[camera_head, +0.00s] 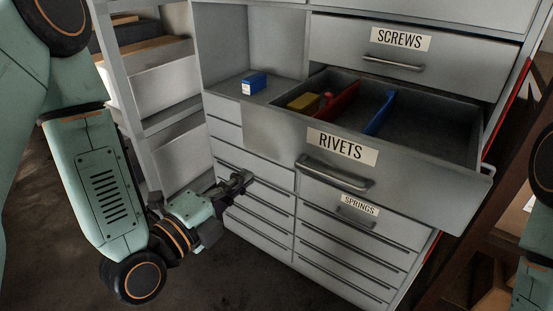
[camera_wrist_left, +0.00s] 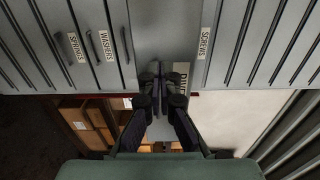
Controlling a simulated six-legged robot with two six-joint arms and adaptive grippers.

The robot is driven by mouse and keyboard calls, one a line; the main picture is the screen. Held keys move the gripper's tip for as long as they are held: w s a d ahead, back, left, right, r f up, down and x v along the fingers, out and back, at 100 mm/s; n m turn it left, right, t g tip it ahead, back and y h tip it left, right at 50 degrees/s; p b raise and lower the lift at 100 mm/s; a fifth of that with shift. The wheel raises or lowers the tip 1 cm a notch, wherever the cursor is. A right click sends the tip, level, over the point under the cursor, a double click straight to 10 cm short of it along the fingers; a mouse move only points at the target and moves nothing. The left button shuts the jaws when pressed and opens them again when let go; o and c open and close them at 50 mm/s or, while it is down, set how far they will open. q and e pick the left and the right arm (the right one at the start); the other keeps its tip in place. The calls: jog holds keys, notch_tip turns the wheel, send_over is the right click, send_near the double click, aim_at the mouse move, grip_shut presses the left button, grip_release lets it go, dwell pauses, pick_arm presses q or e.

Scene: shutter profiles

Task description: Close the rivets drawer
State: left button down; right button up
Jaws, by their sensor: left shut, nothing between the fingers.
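The rivets drawer (camera_head: 412,163) is pulled out of the grey cabinet, with a RIVETS label and a bar handle on its front. Inside it are a yellow block, a red divider and a blue divider. My left gripper (camera_head: 240,182) is shut and empty, in front of the lower left drawers, left of and lower than the rivets drawer's handle. In the left wrist view the closed fingers (camera_wrist_left: 160,82) point at the cabinet and partly cover a label. My right gripper is not in view.
The screws drawer (camera_head: 412,55) above and the springs drawer (camera_head: 356,218) below are shut. A small blue box (camera_head: 254,84) sits on a ledge left of the open drawer. Shelves (camera_head: 160,75) stand at the left. The floor in front is dark and clear.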

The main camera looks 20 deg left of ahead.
aim_at(284, 145)
pick_arm(q)
jog(key=b+x, duration=0.1)
jog(key=x, duration=1)
jog(key=shift+w, duration=0.3)
jog(key=shift+w+f, duration=0.1)
jog(key=shift+w, duration=0.05)
